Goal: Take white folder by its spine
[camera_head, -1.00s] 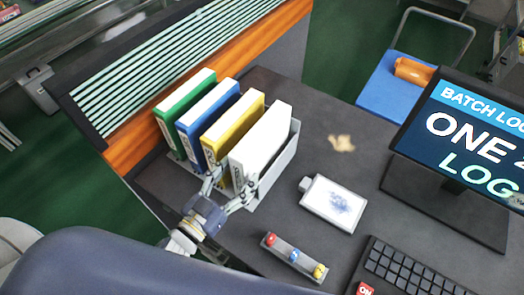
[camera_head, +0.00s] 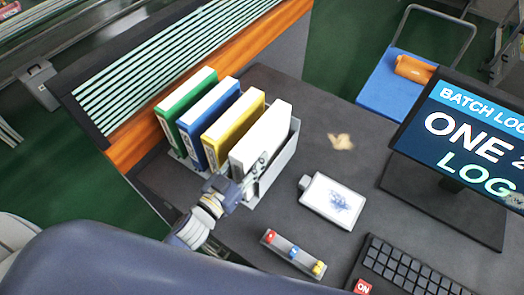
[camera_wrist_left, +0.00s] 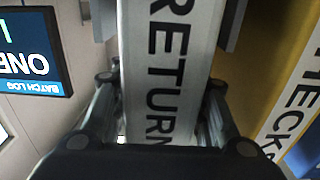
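The white folder (camera_head: 262,138) stands upright at the right end of a row in a grey file holder (camera_head: 285,165). Its spine faces my left gripper (camera_head: 243,170). In the left wrist view the white spine (camera_wrist_left: 165,70), with black lettering "RETURN", runs between the two fingers of the left gripper (camera_wrist_left: 160,95). One finger is on each side, close to the spine edges; firm contact cannot be made out. In the head view one finger shows along the folder's right side; the other is mostly hidden. My right gripper is in neither view.
Yellow (camera_head: 233,127), blue (camera_head: 208,120) and green (camera_head: 186,108) folders stand close on the left. A white labelled object (camera_head: 332,200), a tray with coloured pieces (camera_head: 293,253), a keyboard (camera_head: 410,270) and a monitor (camera_head: 465,135) are to the right.

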